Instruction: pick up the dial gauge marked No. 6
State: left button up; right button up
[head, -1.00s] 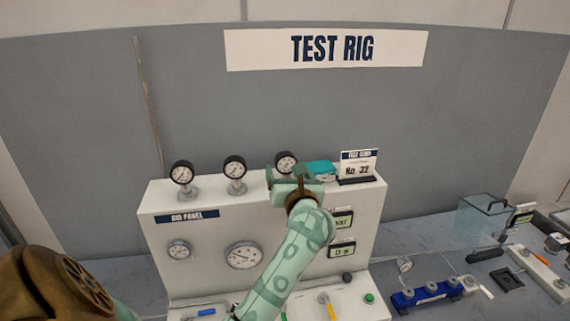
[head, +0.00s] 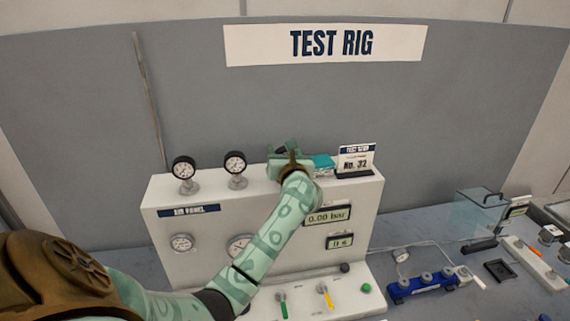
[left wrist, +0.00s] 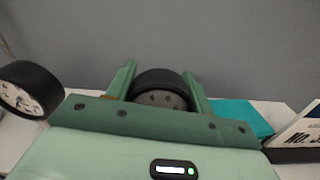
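Several black-rimmed dial gauges are on the rig's white panel. Two stand on its top edge, a left one (head: 184,168) and a middle one (head: 235,163). A third gauge (left wrist: 160,90) is between my left gripper's fingers, its rim filling the gap; in the head view it is mostly hidden behind the gripper. No number is readable on any gauge. My left gripper (head: 285,155) reaches over the panel top from the front; it also shows in the left wrist view (left wrist: 158,72). Whether its fingers press on the rim is unclear. My right gripper is out of view.
A teal object (head: 323,163) and a card (head: 355,158) reading No. 32 stand just right of the gripper. The white panel (head: 172,282) has more dials and displays low down. A blue manifold (head: 425,284) and a clear box (head: 482,209) are at right.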

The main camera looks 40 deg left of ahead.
pick_arm(q)
jog(key=shift+a, duration=0.1)
jog(key=shift+c, duration=0.7)
